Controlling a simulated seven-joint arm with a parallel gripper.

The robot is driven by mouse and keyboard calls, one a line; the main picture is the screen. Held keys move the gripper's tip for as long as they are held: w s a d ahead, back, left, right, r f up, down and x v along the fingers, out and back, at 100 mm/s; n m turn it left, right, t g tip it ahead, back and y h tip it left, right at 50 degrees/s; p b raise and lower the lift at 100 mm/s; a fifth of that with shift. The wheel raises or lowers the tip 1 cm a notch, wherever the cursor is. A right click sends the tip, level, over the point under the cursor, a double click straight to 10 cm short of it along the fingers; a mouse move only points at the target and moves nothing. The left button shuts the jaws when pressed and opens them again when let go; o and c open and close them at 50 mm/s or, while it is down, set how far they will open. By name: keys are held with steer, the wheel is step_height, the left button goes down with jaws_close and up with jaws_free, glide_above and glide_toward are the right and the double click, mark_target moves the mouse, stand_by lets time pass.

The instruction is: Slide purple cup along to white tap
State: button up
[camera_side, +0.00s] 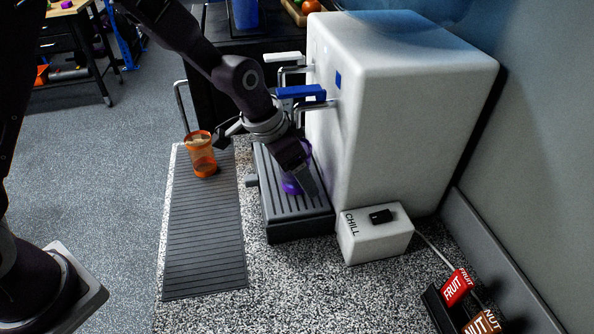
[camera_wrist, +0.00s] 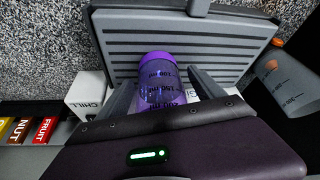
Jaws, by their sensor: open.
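The purple cup (camera_side: 291,185) stands on the slatted drip tray (camera_side: 283,213), toward its near end. In the wrist view the cup (camera_wrist: 158,78) is see-through with volume marks and sits between the two fingers. My gripper (camera_side: 300,178) is open around the cup, and the wrist view shows its fingers (camera_wrist: 165,80) on either side; contact cannot be told. The white tap (camera_side: 283,58) sticks out of the white dispenser (camera_side: 395,110) at the far end of the tray. My arm hides part of the tray and the cup.
A blue tap (camera_side: 300,92) lies between my gripper and the white tap. An orange cup (camera_side: 202,158) stands on a ribbed grey mat (camera_side: 205,235) left of the tray. A white CHILL box (camera_side: 375,232) with a black switch stands close at the tray's right. The mat's near part is clear.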

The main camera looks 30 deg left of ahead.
steer(key=shift+f, duration=0.25)
steer(key=c, duration=1.6)
steer(key=shift+o, duration=0.2)
steer(key=shift+w+a, duration=3.75)
steer(key=shift+a, duration=0.2)
steer(key=o, duration=1.6)
steer(key=shift+c, duration=0.2)
steer(key=shift+r, duration=0.1)
